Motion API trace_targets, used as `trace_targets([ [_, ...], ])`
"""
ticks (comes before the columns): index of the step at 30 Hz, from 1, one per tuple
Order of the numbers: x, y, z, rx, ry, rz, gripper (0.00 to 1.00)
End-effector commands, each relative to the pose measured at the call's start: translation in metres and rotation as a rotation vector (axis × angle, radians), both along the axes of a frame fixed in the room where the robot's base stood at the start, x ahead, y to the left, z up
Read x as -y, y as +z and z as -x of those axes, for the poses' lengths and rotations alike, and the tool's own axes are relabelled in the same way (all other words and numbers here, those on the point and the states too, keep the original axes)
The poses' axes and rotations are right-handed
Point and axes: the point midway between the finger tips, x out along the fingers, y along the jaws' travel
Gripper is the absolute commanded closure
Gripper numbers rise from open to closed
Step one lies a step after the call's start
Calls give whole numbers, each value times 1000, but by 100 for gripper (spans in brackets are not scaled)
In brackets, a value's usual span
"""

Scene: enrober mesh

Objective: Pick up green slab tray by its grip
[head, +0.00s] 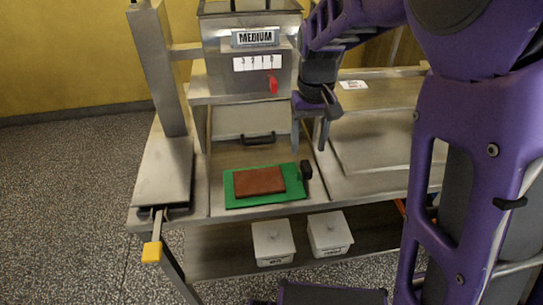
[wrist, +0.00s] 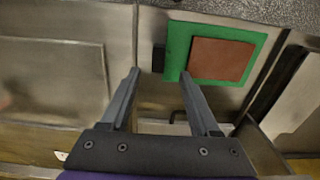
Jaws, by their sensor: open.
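The green slab tray (head: 230,192) lies flat on the metal bench with a brown slab (head: 259,181) on it. Its black grip (head: 306,170) sticks out at its right edge. My gripper (head: 309,147) is open and empty, with its fingers pointing down, and appears above and behind the grip in the head view. In the wrist view, the grip (wrist: 158,59) shows just beyond the gap between my two fingertips (wrist: 159,73). The tray (wrist: 177,48) and slab (wrist: 221,59) lie to the right there. The fingers look apart from the grip.
A metal machine labelled MEDIUM (head: 255,38) stands behind the tray, with a black handle (head: 259,138) below it. A metal post (head: 160,70) rises at left. A raised metal plate (head: 375,145) lies right of the tray. Two lidded bins (head: 273,243) sit on the lower shelf.

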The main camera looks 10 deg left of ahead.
Motion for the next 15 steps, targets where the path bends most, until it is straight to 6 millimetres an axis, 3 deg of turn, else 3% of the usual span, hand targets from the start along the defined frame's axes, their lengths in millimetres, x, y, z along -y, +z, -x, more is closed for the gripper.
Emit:
trace_targets([
  [8,0,-23,0,-1,1,0,38],
  [15,3,-58,0,-2,1,1,38],
])
